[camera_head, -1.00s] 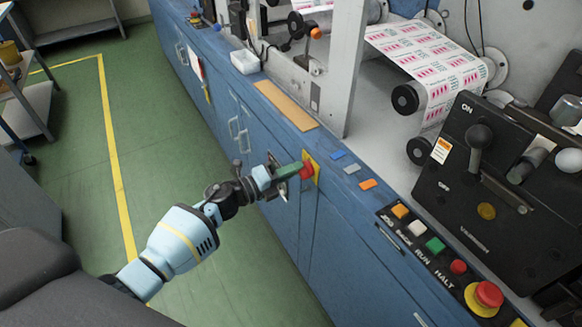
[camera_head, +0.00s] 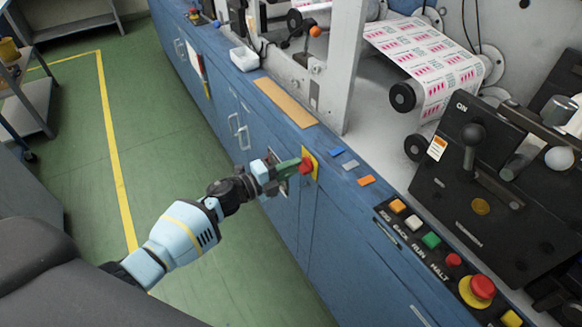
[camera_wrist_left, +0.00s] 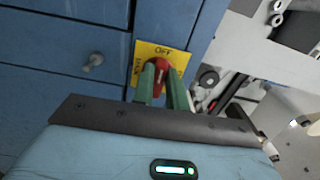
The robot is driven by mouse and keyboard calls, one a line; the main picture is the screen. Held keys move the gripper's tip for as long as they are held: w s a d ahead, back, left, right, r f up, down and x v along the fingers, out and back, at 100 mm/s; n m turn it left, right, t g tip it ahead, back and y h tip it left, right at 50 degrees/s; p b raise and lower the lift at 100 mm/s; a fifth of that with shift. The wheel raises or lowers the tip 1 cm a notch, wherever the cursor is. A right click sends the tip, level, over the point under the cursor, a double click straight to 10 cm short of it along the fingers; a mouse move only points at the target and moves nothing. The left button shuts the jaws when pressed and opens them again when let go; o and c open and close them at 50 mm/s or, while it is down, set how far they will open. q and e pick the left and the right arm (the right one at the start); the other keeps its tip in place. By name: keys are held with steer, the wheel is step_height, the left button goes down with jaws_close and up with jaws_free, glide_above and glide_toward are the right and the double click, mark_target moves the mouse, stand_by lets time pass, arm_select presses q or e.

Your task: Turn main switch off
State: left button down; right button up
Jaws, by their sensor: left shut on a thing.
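The main switch is a red rotary knob (camera_wrist_left: 158,77) on a yellow plate (camera_wrist_left: 150,50) on the blue cabinet front. The plate's top reads OFF, and its left side carries lettering that looks like MAIN. The switch also shows in the head view as a red knob (camera_head: 306,166) on its yellow plate (camera_head: 314,160). My left gripper (camera_head: 290,168) reaches it from the left. In the left wrist view its green fingers (camera_wrist_left: 163,88) stand on both sides of the knob and are shut on it. The fingers hide the lower part of the plate. My right gripper is out of view.
The blue cabinet (camera_head: 340,240) runs along the machine. A control strip with a run button (camera_head: 431,240) and a large red button (camera_head: 482,287) lies at the right. A black panel with a lever (camera_head: 471,145) stands behind.

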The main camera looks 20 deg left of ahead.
arm_select(q)
steer(key=c, duration=1.4)
jaws_free()
steer(key=shift+s, duration=0.1)
steer(key=v, duration=0.7)
steer(key=shift+s+a, duration=0.25)
steer(key=shift+s, duration=0.05)
